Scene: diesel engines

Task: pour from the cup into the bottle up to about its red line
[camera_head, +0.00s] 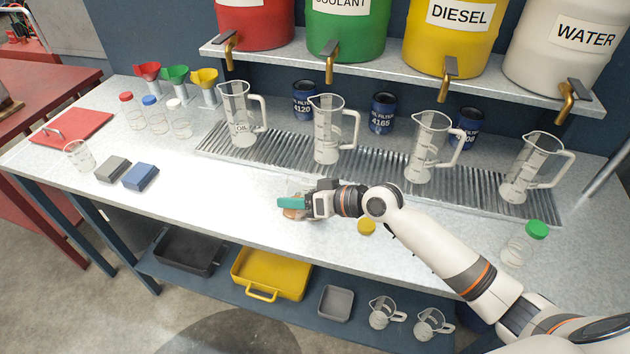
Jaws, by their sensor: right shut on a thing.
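My right gripper (293,203), with teal fingers, is shut on a clear vessel (298,185) at the middle of the table's front part. The vessel looks like an uncapped bottle, with something orange-brown low in it. The fingers and wrist hide much of it, and I cannot make out a red line. A loose yellow cap (366,227) lies to its right. A clear cup with markings (79,155) stands upright at the table's left, apart from the gripper; its content cannot be told. My left gripper is not in view.
Several clear jugs (328,130) stand on the ribbed drain strip behind. Capped bottles (178,118) stand at the left and one (519,245) at the right. Grey (113,169) and blue (140,176) blocks lie near the cup. The tabletop (215,200) between blocks and gripper is clear.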

